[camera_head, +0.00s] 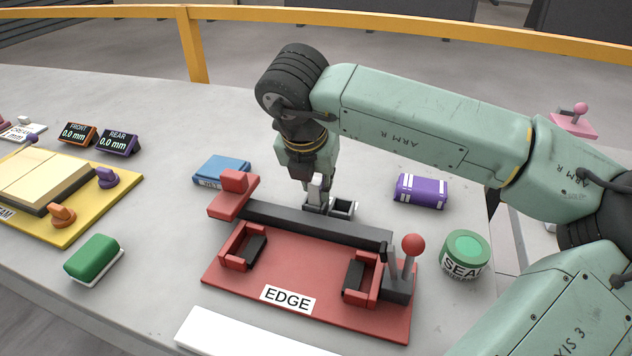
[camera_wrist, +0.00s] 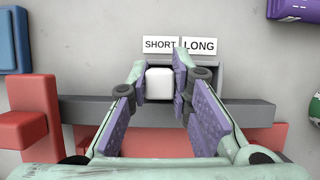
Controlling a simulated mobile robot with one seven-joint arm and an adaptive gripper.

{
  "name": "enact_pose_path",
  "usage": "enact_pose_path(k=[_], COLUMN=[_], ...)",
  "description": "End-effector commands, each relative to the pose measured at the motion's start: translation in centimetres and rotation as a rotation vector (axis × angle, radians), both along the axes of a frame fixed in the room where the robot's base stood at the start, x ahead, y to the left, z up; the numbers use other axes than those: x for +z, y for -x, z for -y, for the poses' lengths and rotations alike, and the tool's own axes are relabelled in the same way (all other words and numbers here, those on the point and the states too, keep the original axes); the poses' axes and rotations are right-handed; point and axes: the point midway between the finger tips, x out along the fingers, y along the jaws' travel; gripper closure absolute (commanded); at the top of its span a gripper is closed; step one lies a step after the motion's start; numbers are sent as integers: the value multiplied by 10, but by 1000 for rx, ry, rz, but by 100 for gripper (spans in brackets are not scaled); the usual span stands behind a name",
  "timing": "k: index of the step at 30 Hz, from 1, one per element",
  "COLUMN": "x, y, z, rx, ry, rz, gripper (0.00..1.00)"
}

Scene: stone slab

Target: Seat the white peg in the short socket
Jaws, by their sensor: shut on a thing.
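The white peg (camera_wrist: 159,84) is held between the two fingers of my gripper (camera_wrist: 166,86); its pale top faces the wrist camera. In the head view my gripper (camera_head: 315,190) points down at the left part of a small dark socket block (camera_head: 343,208), behind the long dark bar. In the wrist view the SHORT label (camera_wrist: 160,45) lies just beyond the peg, and the LONG label (camera_wrist: 199,46) is to its right. The right-hand opening (camera_wrist: 212,77) shows empty. The short socket is hidden under peg and fingers; I cannot tell how deep the peg sits.
A red EDGE fixture (camera_head: 290,270) with a dark bar (camera_head: 320,225) and a red-knobbed lever (camera_head: 413,245) stands in front. A blue box (camera_head: 222,170) is left, a purple case (camera_head: 421,190) and a green SEAL tin (camera_head: 465,252) right.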

Motion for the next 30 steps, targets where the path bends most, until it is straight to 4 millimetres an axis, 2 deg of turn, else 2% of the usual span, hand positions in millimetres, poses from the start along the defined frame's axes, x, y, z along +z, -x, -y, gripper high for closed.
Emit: enact_pose_path(k=[1,9,20,24,30], x=[-1,0,3,12,52], y=[0,0,0,3,19], z=[0,0,0,-1,-5], rx=[0,0,0,-1,-1], ry=[0,0,0,1,2], rz=[0,0,0,3,5], gripper=[80,62,61,61,61])
